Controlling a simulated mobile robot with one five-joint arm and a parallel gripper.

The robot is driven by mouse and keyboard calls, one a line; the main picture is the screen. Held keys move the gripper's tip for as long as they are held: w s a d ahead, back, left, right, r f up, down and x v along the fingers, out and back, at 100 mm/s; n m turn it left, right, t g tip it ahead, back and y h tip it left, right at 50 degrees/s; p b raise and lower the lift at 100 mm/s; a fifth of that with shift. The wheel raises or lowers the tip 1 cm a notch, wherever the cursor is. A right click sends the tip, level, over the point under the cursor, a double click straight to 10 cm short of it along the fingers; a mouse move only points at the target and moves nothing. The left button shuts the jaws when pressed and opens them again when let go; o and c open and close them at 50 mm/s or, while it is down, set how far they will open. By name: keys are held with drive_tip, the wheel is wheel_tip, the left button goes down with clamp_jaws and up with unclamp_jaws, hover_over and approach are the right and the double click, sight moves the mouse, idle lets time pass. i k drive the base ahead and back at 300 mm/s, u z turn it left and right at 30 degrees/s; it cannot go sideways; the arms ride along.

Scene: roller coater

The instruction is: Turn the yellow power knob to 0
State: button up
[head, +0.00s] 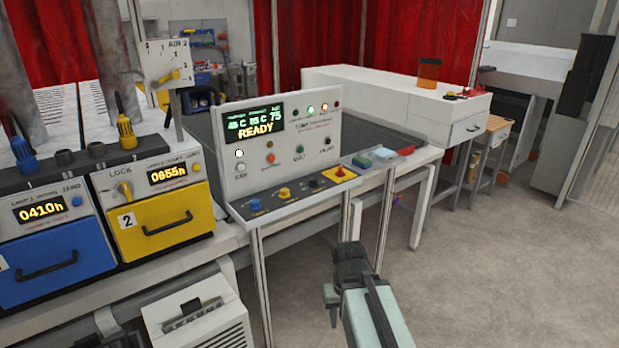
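The white control panel (285,135) stands left of centre, with a lit screen (255,122) reading READY. On its sloped lower ledge sits a small yellow knob (284,193), with a blue knob (255,205) to its left and a dark knob to its right. At the ledge's right end is a red knob on a yellow plate (341,173). Labels on the ledge are too small to read, so I cannot tell which one is the power knob or its setting. My gripper (345,262) is below and right of the panel, apart from it. Its fingertips are not clear.
Yellow (165,225) and blue (45,265) drawers are at left. Another yellow knob (125,191) is marked LOCK, and a yellow lever (170,77) is on the AIR 2 box. Coloured blocks (383,154) lie right of the panel. The floor at right is clear.

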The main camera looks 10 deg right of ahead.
sight(284, 195)
drive_tip(key=z, duration=0.2)
drive_tip(key=i, duration=1.6)
drive_tip(key=u, duration=0.5)
drive_tip(key=k, duration=0.75)
drive_tip(key=u, duration=0.25)
drive_tip(key=i, duration=0.7)
drive_tip(key=z, duration=0.15)
